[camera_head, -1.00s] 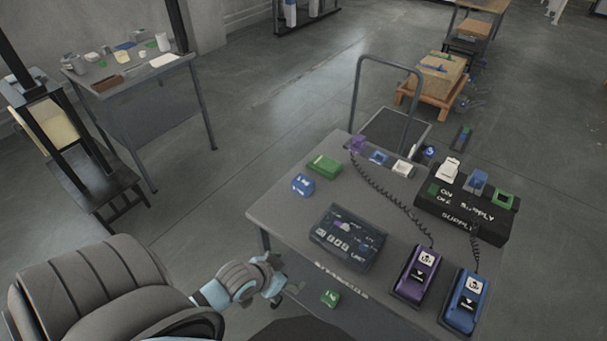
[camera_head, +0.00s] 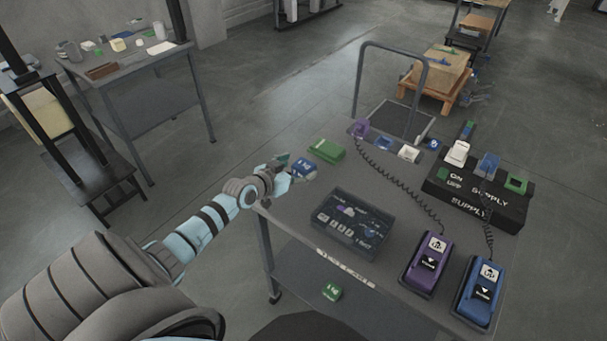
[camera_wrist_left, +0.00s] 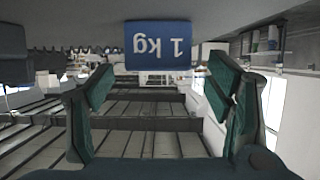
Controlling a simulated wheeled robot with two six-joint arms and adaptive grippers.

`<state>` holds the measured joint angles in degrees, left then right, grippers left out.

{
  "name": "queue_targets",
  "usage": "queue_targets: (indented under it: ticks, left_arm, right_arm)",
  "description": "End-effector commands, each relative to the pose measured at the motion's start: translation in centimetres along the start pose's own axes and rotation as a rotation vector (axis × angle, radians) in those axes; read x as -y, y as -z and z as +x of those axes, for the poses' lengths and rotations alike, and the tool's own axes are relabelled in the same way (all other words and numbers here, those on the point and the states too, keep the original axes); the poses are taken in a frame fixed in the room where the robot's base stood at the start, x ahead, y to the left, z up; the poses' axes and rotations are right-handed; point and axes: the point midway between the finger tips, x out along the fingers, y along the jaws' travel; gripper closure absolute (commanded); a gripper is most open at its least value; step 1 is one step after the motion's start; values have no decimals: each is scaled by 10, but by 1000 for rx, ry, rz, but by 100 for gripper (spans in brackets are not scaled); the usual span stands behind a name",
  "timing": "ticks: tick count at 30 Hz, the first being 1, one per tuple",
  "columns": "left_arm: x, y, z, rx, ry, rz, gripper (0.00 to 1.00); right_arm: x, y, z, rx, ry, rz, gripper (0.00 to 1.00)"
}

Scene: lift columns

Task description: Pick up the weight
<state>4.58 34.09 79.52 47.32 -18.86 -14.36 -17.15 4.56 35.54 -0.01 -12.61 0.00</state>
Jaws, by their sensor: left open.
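A blue weight (camera_head: 305,169) marked "1 kg" sits near the left edge of the grey table (camera_head: 290,205). My left gripper (camera_head: 287,171) is open at that edge, right beside the weight, and partly covers it. In the left wrist view, upside down, the weight (camera_wrist_left: 158,46) shows between and beyond the two green-padded fingers (camera_wrist_left: 160,85). I cannot tell whether they touch it. A green weight-like block (camera_head: 331,291) with white lettering lies on the lower shelf. My right gripper is not in view.
A green box (camera_head: 327,149) lies just behind the blue weight. A dark control panel (camera_head: 352,223), purple pendant (camera_head: 428,263), blue pendant (camera_head: 480,290) and black supply box (camera_head: 478,200) fill the rest of the table.

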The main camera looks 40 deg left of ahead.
Motion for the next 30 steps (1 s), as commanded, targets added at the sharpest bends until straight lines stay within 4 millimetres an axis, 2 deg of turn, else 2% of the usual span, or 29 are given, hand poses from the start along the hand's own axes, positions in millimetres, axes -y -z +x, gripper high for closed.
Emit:
queue_targets:
  ticks: [1, 5, 12, 26, 30]
  left_arm:
    - [-1, -4, 12, -3, 0, -6, 27]
    - [-1, -5, 35, -2, 0, -3, 27]
    - [-1, -1, 38, 1, -1, -1, 27]
    - [-1, -2, 37, 1, 0, 0, 100]
    - [-1, 1, 37, -4, 0, 0, 100]
  right_arm:
    - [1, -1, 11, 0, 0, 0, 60]
    - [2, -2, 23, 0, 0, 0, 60]
    - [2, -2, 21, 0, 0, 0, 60]
    - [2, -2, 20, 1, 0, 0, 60]
    - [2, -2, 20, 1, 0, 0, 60]
